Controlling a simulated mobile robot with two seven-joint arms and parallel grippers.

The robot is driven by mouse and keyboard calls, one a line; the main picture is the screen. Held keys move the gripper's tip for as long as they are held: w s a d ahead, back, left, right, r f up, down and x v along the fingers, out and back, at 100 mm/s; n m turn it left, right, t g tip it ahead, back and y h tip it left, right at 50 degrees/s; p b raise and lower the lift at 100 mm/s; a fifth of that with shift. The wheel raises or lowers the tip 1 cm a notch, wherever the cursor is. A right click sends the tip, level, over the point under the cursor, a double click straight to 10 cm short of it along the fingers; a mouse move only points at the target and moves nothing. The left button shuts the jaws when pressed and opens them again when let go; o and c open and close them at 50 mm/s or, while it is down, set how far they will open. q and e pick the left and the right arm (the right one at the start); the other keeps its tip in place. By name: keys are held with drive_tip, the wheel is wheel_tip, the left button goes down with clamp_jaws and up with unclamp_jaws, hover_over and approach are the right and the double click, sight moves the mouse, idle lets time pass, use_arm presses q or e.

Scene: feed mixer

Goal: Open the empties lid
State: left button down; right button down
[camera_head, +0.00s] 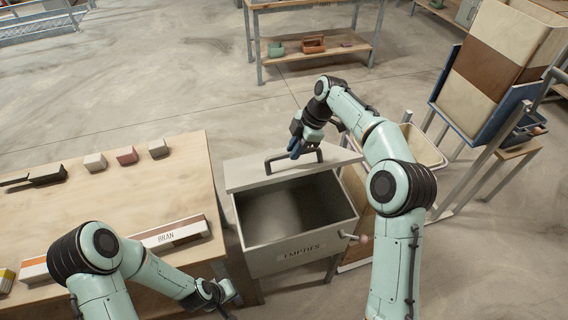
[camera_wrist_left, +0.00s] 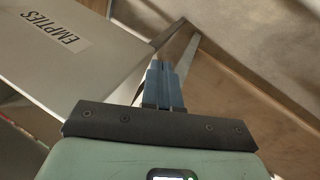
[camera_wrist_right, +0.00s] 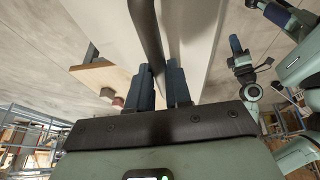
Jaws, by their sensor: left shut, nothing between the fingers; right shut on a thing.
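The empties bin (camera_head: 300,250) stands right of the wooden table, with an EMPTIES label on its front. Its flat pale lid (camera_head: 246,174) is tilted up at the back, and the opening shows a bare grey inside. A dark bar handle (camera_head: 276,162) is on the lid. My right gripper (camera_head: 295,152) is shut on the handle; in the right wrist view the dark bar (camera_wrist_right: 147,35) runs at its fingers (camera_wrist_right: 160,75). My left gripper (camera_head: 228,291) is shut and empty, low beside the bin's left front. In the left wrist view its fingers (camera_wrist_left: 160,75) are together near the bin wall (camera_wrist_left: 85,60).
The wooden table (camera_head: 120,215) holds a BRAN box (camera_head: 170,237) and several small blocks. A cream container (camera_head: 425,150) stands right of the bin, behind my right arm. A shelf table (camera_head: 310,62) stands at the back. Open floor lies between.

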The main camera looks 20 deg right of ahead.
use_arm(q)
drive_tip(key=w+d+r+t+h, duration=0.1)
drive_tip(key=w+d+r+t, duration=0.1)
drive_tip(key=w+d+r, duration=0.6)
use_arm(e)
drive_tip(key=shift+w+f, duration=0.15)
drive_tip(key=shift+f, duration=0.2)
use_arm(q)
drive_tip(key=n+t+y, duration=0.5)
drive_tip(key=n+t, duration=0.4)
drive_tip(key=n, duration=2.4)
approach(281, 175)
drive_tip(key=x, duration=0.3)
drive_tip(key=r+x, duration=0.1)
drive_tip(key=x, duration=0.2)
drive_tip(key=w+r+x, duration=0.1)
drive_tip(key=x, duration=0.2)
drive_tip(key=shift+w+f, duration=0.1)
